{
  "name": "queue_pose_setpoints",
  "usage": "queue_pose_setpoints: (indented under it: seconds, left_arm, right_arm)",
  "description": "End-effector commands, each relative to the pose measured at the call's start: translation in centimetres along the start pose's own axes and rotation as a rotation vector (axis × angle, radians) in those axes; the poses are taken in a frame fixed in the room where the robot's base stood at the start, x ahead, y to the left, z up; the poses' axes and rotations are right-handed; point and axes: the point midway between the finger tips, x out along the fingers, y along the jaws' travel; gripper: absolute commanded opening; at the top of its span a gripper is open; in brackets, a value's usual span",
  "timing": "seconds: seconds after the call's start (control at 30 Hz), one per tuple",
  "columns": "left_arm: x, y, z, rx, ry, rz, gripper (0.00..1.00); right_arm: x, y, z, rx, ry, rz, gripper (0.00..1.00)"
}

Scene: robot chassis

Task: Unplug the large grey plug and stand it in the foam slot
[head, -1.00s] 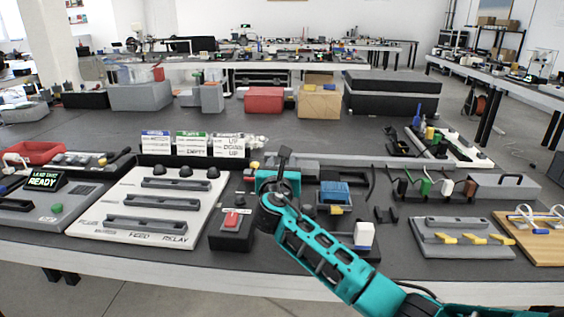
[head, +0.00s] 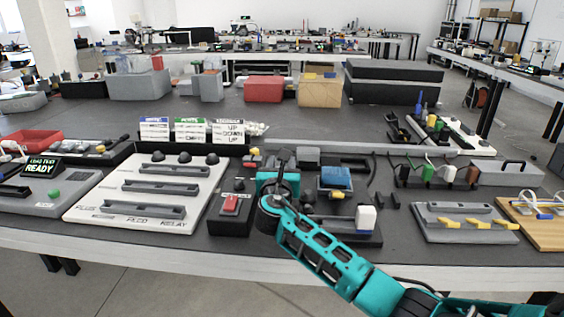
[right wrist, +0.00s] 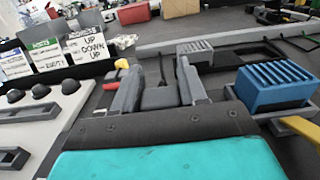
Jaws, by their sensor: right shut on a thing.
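My right gripper (head: 284,160) is over the middle of the bench. In the right wrist view its two grey fingers (right wrist: 160,88) are closed on a dark grey block (right wrist: 160,98), which looks like the large grey plug. The block's lower part is hidden by the gripper body, so I cannot tell whether it is still seated. A lighter grey ribbed block (right wrist: 195,50) stands just beyond the fingers. A blue ribbed block (right wrist: 275,85) stands to the right, also in the head view (head: 336,178). I cannot clearly make out the foam slot. My left gripper is out of view.
A red switch box (head: 230,204) is close left of my right gripper. A white panel with dark slotted bars (head: 150,200) lies further left. A white block (head: 366,218) stands at the right, before a grey tray with yellow pieces (head: 465,223). White label cards (head: 190,130) stand behind.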

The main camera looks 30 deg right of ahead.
Motion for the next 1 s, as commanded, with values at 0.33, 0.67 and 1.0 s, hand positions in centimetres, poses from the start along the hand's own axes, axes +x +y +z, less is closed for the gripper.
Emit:
queue_pose_setpoints:
  seconds: [0.33,0.67,1.0]
  left_arm:
    - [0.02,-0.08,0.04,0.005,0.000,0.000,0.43]
    - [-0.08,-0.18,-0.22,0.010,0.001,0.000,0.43]
    - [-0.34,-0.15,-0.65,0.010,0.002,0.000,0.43]
  right_arm:
    - [-0.01,0.03,-0.12,0.000,-0.001,0.001,0.12]
    - [0.00,0.03,-0.02,0.000,-0.001,0.000,0.12]
    - [-0.01,0.04,-0.08,0.000,-0.001,0.001,0.12]
